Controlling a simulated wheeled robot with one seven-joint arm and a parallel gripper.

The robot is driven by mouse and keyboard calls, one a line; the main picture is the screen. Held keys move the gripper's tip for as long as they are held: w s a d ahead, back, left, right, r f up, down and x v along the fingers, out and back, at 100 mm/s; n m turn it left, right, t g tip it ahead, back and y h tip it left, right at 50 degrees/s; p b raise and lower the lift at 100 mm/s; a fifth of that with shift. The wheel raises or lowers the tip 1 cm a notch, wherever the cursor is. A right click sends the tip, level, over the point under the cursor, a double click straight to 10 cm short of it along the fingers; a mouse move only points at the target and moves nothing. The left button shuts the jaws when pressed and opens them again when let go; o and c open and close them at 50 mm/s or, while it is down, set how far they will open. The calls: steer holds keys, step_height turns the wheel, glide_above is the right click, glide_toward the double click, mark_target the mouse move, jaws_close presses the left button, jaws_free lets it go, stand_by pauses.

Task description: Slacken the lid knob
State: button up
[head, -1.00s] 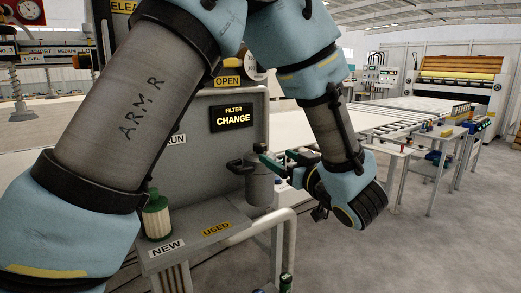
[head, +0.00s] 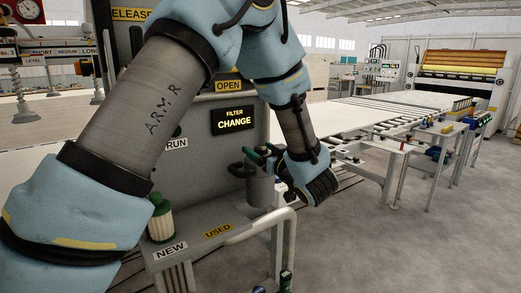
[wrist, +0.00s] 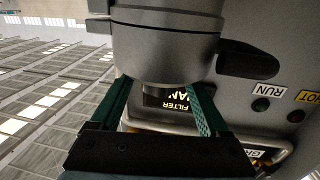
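A grey filter canister (head: 261,188) stands at the panel beside the "FILTER CHANGE" display (head: 234,121), with a black side handle (head: 240,169). In the wrist view the grey canister body (wrist: 165,45) fills the top middle, with a dark handle (wrist: 247,62) at its right. My gripper (head: 266,154) is at the canister's top. Its two green fingers, seen in the wrist view (wrist: 158,92), stand wide apart at the canister's edge. A small dark neck shows between them, and I cannot tell whether it is the lid knob. In the head view the lid's top is largely hidden by my gripper.
A green-capped white filter (head: 161,218) stands by the "NEW" label (head: 170,251). A "USED" label (head: 218,230) marks the shelf area in front of the canister. A grey pipe rail (head: 262,226) runs along the front. Open floor lies to the right.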

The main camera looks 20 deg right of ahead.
jaws_close()
stand_by(0.4)
steer(key=shift+n+y, duration=0.3)
steer(key=shift+y, duration=0.2)
steer(key=n+g+y, duration=0.1)
steer(key=n+y, duration=0.1)
steer(key=y, duration=0.2)
steer(key=shift+f+n+b, duration=0.1)
steer(key=shift+n+b, duration=0.2)
steer(key=shift+b, duration=0.1)
steer(key=shift+n+g+y, duration=1.3)
steer(key=shift+n+y, duration=0.4)
steer(key=shift+y, duration=0.6)
jaws_free()
